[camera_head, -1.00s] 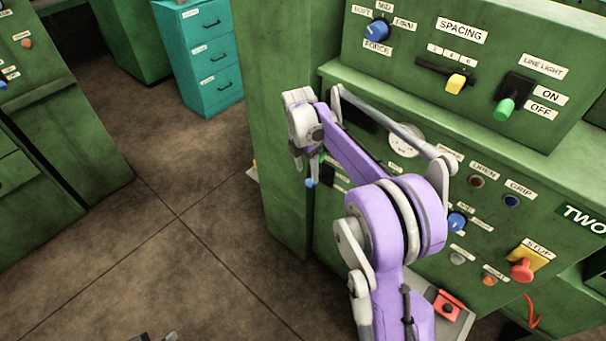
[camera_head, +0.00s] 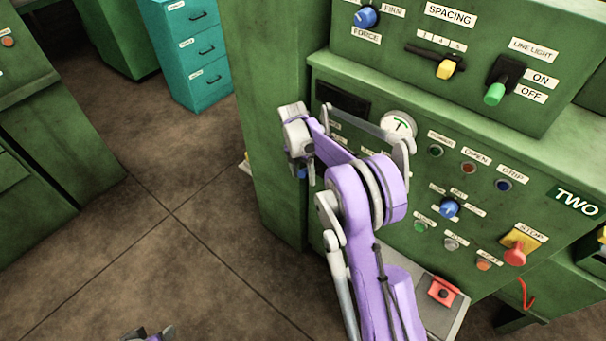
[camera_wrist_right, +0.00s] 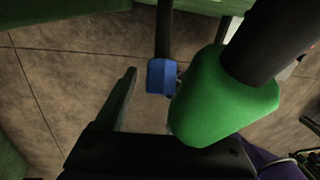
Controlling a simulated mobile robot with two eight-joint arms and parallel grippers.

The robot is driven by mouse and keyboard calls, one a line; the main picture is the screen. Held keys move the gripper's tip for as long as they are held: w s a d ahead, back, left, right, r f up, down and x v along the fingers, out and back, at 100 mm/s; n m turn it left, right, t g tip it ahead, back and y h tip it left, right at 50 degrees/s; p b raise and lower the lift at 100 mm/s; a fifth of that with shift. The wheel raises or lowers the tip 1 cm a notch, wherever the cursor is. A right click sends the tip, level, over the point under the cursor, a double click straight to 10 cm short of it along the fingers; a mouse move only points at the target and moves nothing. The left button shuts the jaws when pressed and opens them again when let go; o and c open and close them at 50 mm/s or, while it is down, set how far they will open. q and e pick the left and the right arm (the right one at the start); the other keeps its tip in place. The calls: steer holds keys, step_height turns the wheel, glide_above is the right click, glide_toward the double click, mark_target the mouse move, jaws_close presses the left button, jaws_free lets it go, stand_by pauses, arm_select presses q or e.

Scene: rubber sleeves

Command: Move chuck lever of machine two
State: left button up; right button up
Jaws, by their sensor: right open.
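Machine two (camera_head: 400,185) is a green cabinet with the label TWO (camera_head: 577,202) on its front. In the right wrist view, a lever with a large green grip (camera_wrist_right: 222,100) stands close to the camera, and a lever with a blue tip (camera_wrist_right: 161,77) stands beyond it. I cannot tell which is the chuck lever. In the head view my right gripper (camera_head: 301,172) is at the machine's left front corner, with a bit of blue at its fingers. It is open; one finger shows left of both levers, the other is hidden by the green grip. My left gripper (camera_head: 150,334) barely shows at the bottom edge.
The machine front carries a dial gauge (camera_head: 398,125), a blue knob (camera_head: 449,208), several buttons and a red stop button (camera_head: 515,253). An upper panel holds a yellow slider (camera_head: 450,67) and a green switch (camera_head: 495,93). Teal drawers (camera_head: 190,50) stand behind. The floor at left is clear.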

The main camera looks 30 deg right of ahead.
jaws_close()
stand_by(0.3)
stand_by(1.1)
